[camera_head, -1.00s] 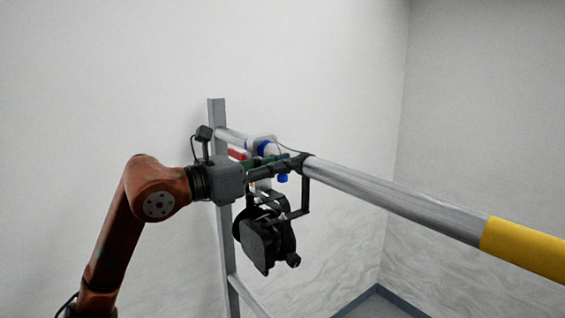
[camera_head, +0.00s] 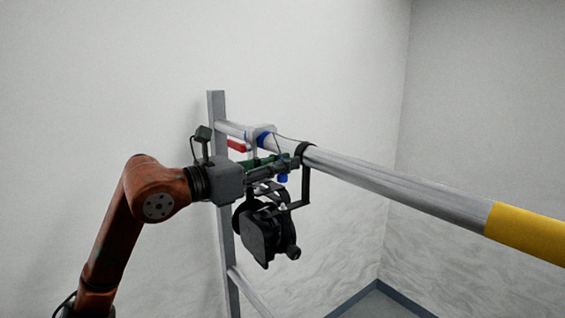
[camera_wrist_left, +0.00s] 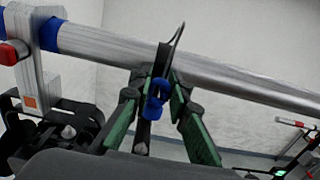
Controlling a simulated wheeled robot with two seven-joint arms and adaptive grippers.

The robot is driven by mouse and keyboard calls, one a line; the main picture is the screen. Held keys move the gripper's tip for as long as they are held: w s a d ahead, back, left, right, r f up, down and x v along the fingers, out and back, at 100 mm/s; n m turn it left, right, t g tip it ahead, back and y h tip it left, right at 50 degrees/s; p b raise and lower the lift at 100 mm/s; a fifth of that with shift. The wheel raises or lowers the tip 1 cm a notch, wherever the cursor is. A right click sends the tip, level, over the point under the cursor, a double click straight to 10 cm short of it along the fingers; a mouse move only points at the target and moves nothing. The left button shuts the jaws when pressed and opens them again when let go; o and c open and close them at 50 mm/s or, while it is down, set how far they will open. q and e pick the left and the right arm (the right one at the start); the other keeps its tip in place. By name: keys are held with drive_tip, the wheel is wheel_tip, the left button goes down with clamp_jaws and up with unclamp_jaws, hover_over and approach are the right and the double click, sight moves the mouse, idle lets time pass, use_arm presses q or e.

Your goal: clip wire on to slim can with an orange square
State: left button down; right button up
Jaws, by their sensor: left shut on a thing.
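My left gripper (camera_head: 290,163) is at the metal bar (camera_head: 400,188), its green-padded fingers also showing in the left wrist view (camera_wrist_left: 160,88). It is shut on a small blue clip (camera_wrist_left: 158,90) with a dark wire (camera_wrist_left: 177,42) rising past the bar; blue also shows below the fingers in the head view (camera_head: 283,179). An orange square (camera_wrist_left: 30,101) marks a grey clamp bracket (camera_wrist_left: 42,72) on the bar, left of the clip and apart from it. A black can (camera_head: 262,230) hangs below the gripper in the head view. The slim can is not clearly distinguishable. My right gripper is out of view.
The clamp has a red handle (camera_wrist_left: 12,53) and a blue band (camera_wrist_left: 52,34). An upright post (camera_head: 217,150) stands at the bar's left end. The bar has a yellow section (camera_head: 525,232) at right. Plain walls lie behind.

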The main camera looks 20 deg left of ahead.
sight(282, 179)
use_arm(q)
drive_tip(key=shift+f+b, duration=1.3)
drive_tip(key=shift+f, duration=0.55)
drive_tip(key=shift+w+a+f+p, duration=0.1)
drive_tip(key=shift+w+a+p, duration=0.3)
drive_tip(key=shift+w+a, duration=0.85)
drive_tip(key=shift+w+a+f+p, duration=0.1)
drive_tip(key=shift+w+a+p, duration=0.35)
drive_tip(key=shift+w+a, duration=0.8)
drive_tip(key=shift+w+a+f+p, duration=0.1)
drive_tip(key=shift+w+a+p, duration=0.5)
drive_tip(key=shift+a, duration=1)
drive_tip(key=shift+w+f, duration=0.2)
drive_tip(key=shift+f, duration=0.1)
drive_tip(key=shift+f+b, duration=0.75)
drive_tip(key=shift+f, duration=0.2)
idle(0.7)
